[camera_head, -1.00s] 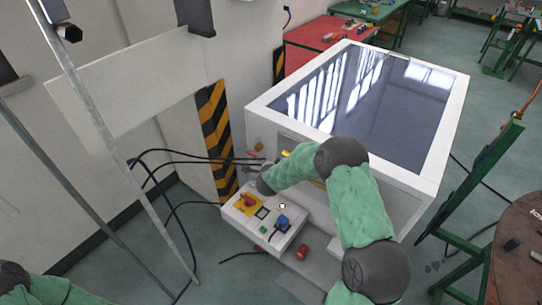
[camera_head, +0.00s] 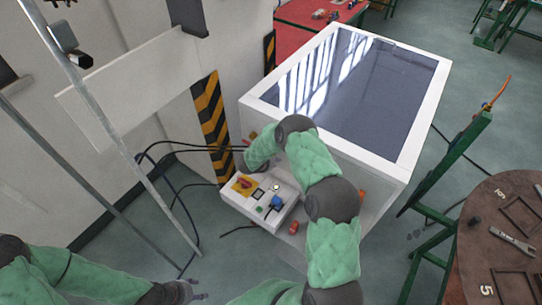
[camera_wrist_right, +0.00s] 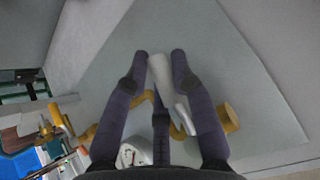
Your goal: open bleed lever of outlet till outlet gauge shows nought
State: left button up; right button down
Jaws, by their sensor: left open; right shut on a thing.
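In the right wrist view a pale grey lever (camera_wrist_right: 165,80) stands between the dark fingers of my right gripper (camera_wrist_right: 160,62), which is shut on it. Yellow pipe fittings (camera_wrist_right: 230,117) lie behind and beside the fingers. A round white part (camera_wrist_right: 133,155), perhaps a gauge, shows low between the fingers; its face and reading cannot be made out. In the head view my right arm reaches to the front of the white cabinet (camera_head: 375,180), and its forearm hides the lever and fittings. My left gripper (camera_head: 188,292) is open and empty at the bottom left, low above the floor.
A control box (camera_head: 262,203) with a red switch on yellow and a blue plug sits below my right arm. A grey metal pole (camera_head: 125,150) crosses the left. A round brown table (camera_head: 510,240) stands at the right.

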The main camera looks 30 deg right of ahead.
jog(key=shift+s+d+f+n+g+h+p, duration=0.1)
jog(key=shift+s+n+g+h+p, duration=0.1)
jog(key=shift+s+g+p, duration=0.15)
jog(key=shift+s+d+n+g+h+p, duration=0.1)
jog(key=shift+s+n+g+p, duration=0.15)
jog(key=shift+g, duration=0.1)
jog(key=c, duration=1)
grip_release()
jog(key=shift+d, duration=0.1)
jog(key=v, duration=1.2)
jog(key=shift+w, duration=0.1)
